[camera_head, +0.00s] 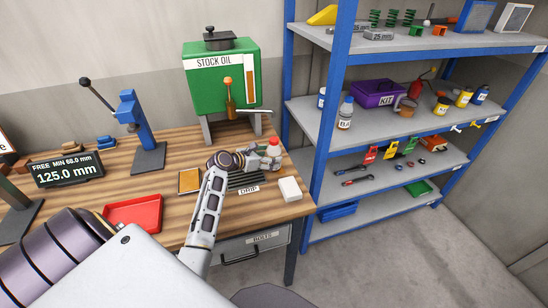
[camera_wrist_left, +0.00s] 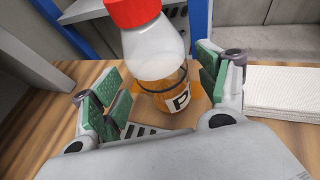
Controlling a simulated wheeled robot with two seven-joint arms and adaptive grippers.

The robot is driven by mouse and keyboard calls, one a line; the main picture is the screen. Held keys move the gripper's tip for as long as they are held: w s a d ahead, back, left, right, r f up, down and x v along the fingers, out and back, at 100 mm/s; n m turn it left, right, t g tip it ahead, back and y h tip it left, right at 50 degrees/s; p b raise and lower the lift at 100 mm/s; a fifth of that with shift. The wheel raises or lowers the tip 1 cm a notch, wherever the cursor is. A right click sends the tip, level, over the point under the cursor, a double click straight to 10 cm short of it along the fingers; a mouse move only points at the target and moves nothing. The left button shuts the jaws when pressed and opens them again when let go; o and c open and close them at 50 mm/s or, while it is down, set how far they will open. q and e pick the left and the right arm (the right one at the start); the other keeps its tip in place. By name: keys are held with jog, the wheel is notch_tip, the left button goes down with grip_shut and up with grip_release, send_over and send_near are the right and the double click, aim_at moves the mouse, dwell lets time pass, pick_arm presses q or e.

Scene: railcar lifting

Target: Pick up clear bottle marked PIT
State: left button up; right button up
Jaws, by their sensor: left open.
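A clear bottle (camera_head: 274,149) with a red cap stands upright on the wooden bench near its back right, by the drip grille. In the left wrist view the bottle (camera_wrist_left: 160,62) holds some amber liquid low down. Its white label shows only a letter P; the rest is turned out of sight. My left gripper (camera_head: 264,158) is open at the bottle. In the left wrist view its green-padded fingers (camera_wrist_left: 158,80) stand to either side of the bottle, with gaps visible. My right gripper is not in view.
The green stock oil tank (camera_head: 215,90) stands behind the bottle. A white block (camera_head: 290,189) lies right of the gripper, near the bench edge. A sponge-like yellow pad (camera_head: 189,181) and red tray (camera_head: 134,212) lie left. The blue-framed shelf (camera_head: 325,125) rises at the right.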

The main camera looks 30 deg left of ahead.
aim_at(274, 139)
pick_arm(q)
jog(key=shift+x, duration=1.4)
jog(key=c, duration=1.1)
jog(key=shift+r, duration=0.1)
jog(key=shift+r, duration=5)
